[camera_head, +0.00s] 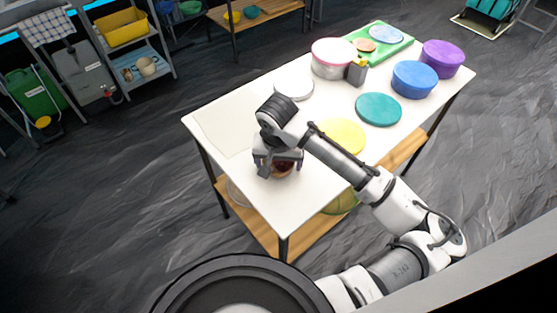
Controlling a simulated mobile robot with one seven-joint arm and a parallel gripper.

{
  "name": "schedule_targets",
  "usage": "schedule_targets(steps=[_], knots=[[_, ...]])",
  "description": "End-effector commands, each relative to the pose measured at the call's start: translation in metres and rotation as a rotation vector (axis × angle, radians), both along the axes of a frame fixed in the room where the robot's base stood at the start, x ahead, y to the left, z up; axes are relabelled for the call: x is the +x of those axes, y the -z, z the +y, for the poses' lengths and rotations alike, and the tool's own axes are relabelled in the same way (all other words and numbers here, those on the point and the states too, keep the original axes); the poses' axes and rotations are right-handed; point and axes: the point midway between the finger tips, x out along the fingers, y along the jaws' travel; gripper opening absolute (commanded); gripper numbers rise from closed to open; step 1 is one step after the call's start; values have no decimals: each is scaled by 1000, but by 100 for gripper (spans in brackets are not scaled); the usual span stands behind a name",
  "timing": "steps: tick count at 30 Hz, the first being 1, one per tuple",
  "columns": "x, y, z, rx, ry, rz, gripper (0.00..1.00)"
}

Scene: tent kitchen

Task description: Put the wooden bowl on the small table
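My gripper (281,169) points down at the near left part of the white-topped table (228,110). A small dark brown bowl (283,170), probably the wooden bowl, shows between and below the fingers. The gripper hides much of it. I cannot tell whether the fingers touch the bowl or whether it rests on the tabletop. A low wooden table (272,9) stands at the back, with yellow and teal bowls on it. I cannot tell which table is the small one.
Shelves (130,50) stand left.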

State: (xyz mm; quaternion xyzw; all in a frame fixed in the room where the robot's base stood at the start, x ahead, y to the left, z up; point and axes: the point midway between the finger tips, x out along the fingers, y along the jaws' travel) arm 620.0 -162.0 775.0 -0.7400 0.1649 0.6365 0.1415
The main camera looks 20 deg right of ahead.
Motion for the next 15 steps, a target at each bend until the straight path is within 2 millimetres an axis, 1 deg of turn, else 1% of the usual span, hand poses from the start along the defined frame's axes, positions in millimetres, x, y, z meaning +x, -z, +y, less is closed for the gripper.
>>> schedule_targets(steps=[1, 3, 11, 14, 15], knots=[[0, -1, 0, 0, 0, 0, 92], [0, -1, 0, 0, 0, 0, 99], [0, -2, 0, 0, 0, 0, 99], [0, -7, 0, 0, -1, -1, 99], [0, -12, 1, 0, -1, -2, 99]])
